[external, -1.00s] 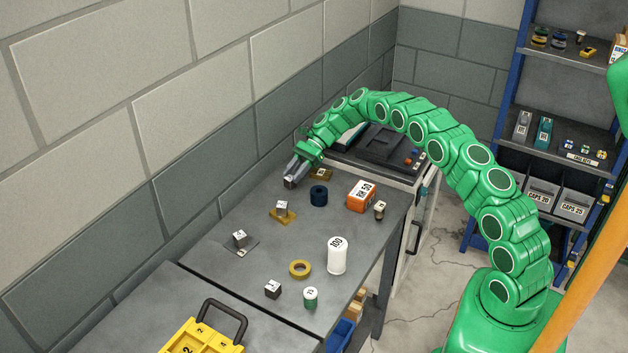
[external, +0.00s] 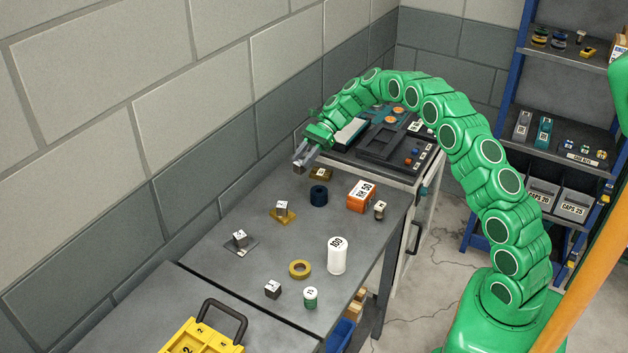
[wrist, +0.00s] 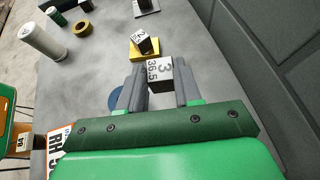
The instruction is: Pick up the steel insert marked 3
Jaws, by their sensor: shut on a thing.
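My gripper (external: 305,158) is shut on a small steel insert. In the wrist view the insert (wrist: 160,71) sits between the two grey fingers (wrist: 160,92), and its top face is marked "3" and "36.5". In the external view the insert (external: 299,168) shows as a dark block at the fingertips, raised above the grey table. A second steel cube (external: 282,208) stands on a yellow plate (external: 290,218); it also shows in the wrist view (wrist: 143,42). Another cube (external: 239,237) stands on a grey plate, and a darker one (external: 272,289) is near the front.
The wall runs close along the left.

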